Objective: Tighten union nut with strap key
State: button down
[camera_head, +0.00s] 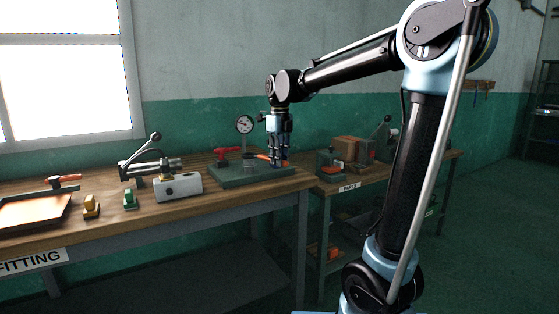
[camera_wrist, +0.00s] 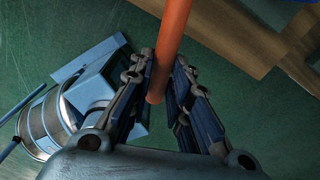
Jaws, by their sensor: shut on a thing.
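My gripper (camera_head: 278,160) points down over the right part of a dark green fixture plate (camera_head: 242,179) on the bench. In the wrist view my gripper (camera_wrist: 165,65) has its fingers on both sides of an orange handle (camera_wrist: 173,30), seemingly the strap key's, and is shut on it. The orange handle also shows in the head view (camera_head: 263,157), partly behind the fingers. A grey round fitting (camera_head: 249,158), probably the union nut, stands left of my gripper. In the wrist view a banded cylinder (camera_wrist: 40,122) lies left of the fingers. Whether a strap wraps it is unclear.
A red-handled valve (camera_head: 228,153) and a pressure gauge (camera_head: 244,125) stand left of my gripper. A side bench with boxes (camera_head: 347,149) stands right.

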jog(key=shift+r, duration=2.5)
jog(key=shift+s, duration=0.1)
